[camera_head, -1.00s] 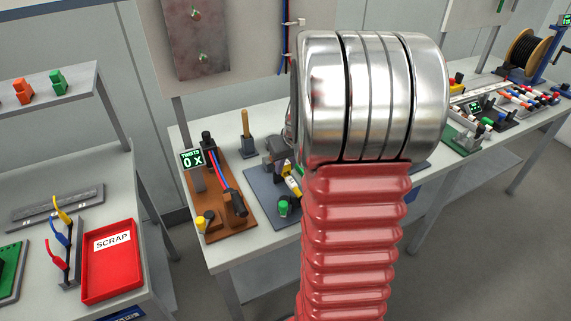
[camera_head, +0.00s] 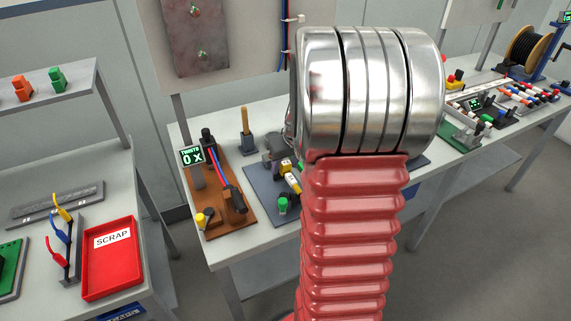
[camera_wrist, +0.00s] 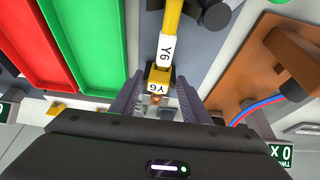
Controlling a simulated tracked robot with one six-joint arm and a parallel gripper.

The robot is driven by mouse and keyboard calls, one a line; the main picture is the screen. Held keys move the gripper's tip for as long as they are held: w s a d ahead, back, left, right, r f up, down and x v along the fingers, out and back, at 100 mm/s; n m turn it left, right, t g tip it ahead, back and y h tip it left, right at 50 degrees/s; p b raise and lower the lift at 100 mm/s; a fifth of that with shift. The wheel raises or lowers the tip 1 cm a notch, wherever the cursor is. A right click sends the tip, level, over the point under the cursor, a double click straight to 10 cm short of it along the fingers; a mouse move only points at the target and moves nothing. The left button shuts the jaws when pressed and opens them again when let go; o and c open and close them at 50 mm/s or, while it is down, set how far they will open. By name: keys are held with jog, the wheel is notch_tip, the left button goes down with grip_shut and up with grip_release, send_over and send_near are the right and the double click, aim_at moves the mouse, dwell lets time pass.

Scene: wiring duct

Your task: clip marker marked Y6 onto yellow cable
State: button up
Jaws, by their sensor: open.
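In the wrist view a yellow cable (camera_wrist: 174,18) runs down from the top toward my gripper (camera_wrist: 159,82). A white band with Y6 (camera_wrist: 166,48) is around it. Just below, in line with it, a yellow piece (camera_wrist: 160,73) carries a second white Y6 label (camera_wrist: 157,88). I cannot tell which of the two is the loose marker, or whether the lower piece is seated on the cable. My gripper is open, one finger on each side of the lower piece. In the head view, small yellow and white parts (camera_head: 292,184) show left of my arm, which hides much there.
The wrist view shows a red tray (camera_wrist: 30,45) and green tray (camera_wrist: 90,45) at left, and a brown board (camera_wrist: 245,75) at right. In the head view, that board (camera_head: 235,215) has a small screen. The red SCRAP tray (camera_head: 110,275) is on the left table.

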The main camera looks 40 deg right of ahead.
jog(key=shift+a, duration=0.1)
jog(key=v, duration=1.3)
jog(key=shift+r, duration=0.35)
jog(key=shift+s, duration=0.1)
dwell(0.4)
jog(key=s+a+n, duration=0.1)
jog(key=s+a, duration=0.2)
jog(key=a, duration=0.7)
jog(key=s+a+r+n+y, duration=0.1)
jog(key=s+a, duration=0.3)
jog(key=a, duration=0.6)
jog(key=s+a+n+t, duration=0.1)
jog(key=s+a, duration=0.3)
jog(key=a, duration=0.6)
jog(key=shift+a+r, duration=0.2)
jog(key=shift+r, duration=0.15)
